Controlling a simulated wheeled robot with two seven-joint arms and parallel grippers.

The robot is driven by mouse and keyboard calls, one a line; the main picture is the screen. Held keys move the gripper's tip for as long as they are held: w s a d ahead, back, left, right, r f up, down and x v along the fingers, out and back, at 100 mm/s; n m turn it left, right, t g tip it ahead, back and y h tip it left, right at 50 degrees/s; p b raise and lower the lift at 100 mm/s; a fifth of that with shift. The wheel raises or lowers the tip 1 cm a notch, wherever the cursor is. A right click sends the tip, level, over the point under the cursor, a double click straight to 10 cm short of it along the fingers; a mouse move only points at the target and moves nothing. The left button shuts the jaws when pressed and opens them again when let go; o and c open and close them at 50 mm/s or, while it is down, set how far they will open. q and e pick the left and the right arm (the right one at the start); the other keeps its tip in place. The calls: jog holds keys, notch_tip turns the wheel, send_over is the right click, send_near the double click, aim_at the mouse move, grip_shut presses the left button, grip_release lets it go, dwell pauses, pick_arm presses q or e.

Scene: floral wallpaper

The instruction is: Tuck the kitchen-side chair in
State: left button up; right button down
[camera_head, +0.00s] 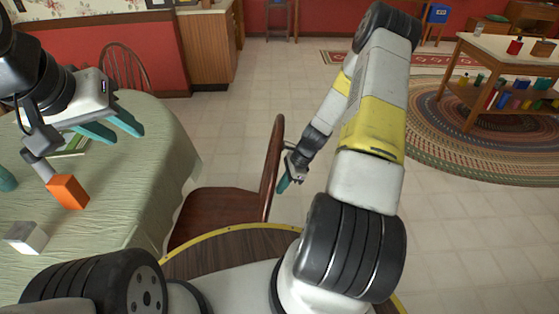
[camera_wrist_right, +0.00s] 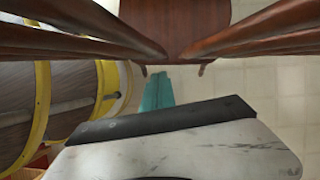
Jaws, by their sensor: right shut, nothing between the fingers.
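A dark brown wooden chair (camera_head: 222,212) stands at the right side of the table (camera_head: 140,210), which has a pale green cloth. Its seat faces the table, and its back is on the right. My right gripper (camera_head: 284,185) is shut and empty just right of the chair back. In the right wrist view, its teal fingertips (camera_wrist_right: 158,88) are together below the chair's back (camera_wrist_right: 240,38); I cannot tell whether they touch it. My left gripper (camera_head: 112,130) is over the table, its two teal fingers apart with nothing between them.
Another wooden chair (camera_head: 124,68) stands at the table's far side. A white block (camera_head: 25,238) and an orange block (camera_head: 68,192) show over the cloth. A wooden cabinet (camera_head: 208,48) is behind. A wooden shelf table (camera_head: 500,60) stands on a braided rug at right. Tiled floor behind the chair is clear.

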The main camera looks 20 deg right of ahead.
jog(key=shift+w+a+r, duration=0.1)
jog(key=shift+a+r, duration=0.1)
jog(key=shift+a, duration=0.85)
jog(key=shift+a, duration=0.1)
